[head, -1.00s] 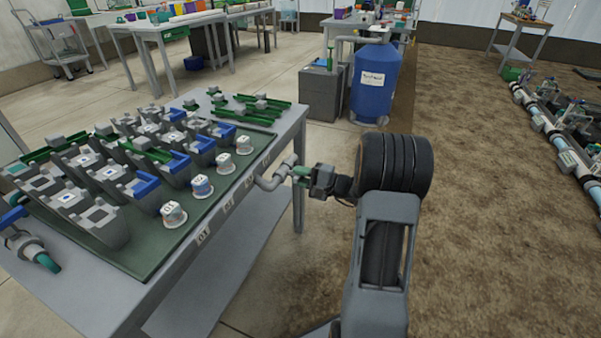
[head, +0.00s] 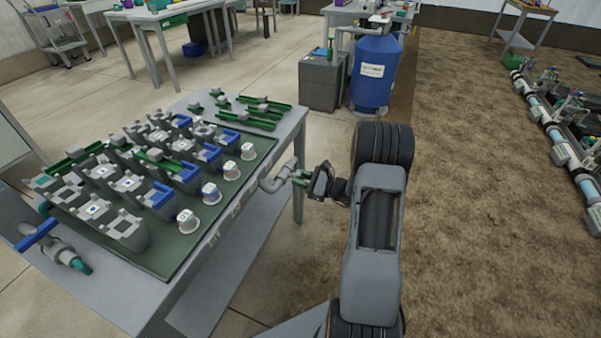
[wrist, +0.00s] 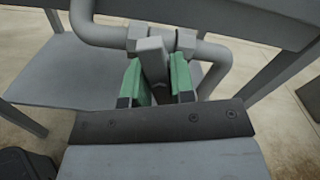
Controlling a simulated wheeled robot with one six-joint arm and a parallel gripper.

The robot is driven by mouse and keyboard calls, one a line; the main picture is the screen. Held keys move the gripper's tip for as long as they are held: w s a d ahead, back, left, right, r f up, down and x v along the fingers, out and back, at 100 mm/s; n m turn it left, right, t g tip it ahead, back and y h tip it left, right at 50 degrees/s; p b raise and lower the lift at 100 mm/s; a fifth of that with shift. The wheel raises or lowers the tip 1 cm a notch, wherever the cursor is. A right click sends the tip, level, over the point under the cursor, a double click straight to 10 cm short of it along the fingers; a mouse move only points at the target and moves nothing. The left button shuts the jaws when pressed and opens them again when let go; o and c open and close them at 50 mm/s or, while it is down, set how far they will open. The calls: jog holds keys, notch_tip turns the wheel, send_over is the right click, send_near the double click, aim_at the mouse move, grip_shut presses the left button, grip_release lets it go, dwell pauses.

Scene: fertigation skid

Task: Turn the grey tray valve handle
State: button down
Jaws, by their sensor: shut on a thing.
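The grey tray valve handle (wrist: 153,62) is a short grey lever on a grey pipe fitting at the table's right edge. In the wrist view it stands between my two green fingertips. My gripper (wrist: 155,82) is shut on it, one finger on each side. In the head view my gripper (head: 301,177) meets the bent grey pipe (head: 272,181) beside the table edge. The handle itself is too small to make out there, and its lower part is hidden in the wrist view.
The grey table (head: 183,296) carries a green mat (head: 168,262) with grey and blue holders and several white-capped cups. A blue-handled valve (head: 62,250) lies at the left. A blue tank (head: 375,75) stands behind. Bare soil (head: 470,220) is open to the right.

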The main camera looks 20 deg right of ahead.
jog(key=shift+m+p, duration=1.2)
jog(key=shift+m, duration=0.8)
jog(key=c, duration=1)
grip_release()
jog(key=shift+c, duration=0.2)
jog(key=p+v, duration=0.1)
jog(key=v, duration=1.3)
jog(key=shift+a, duration=0.1)
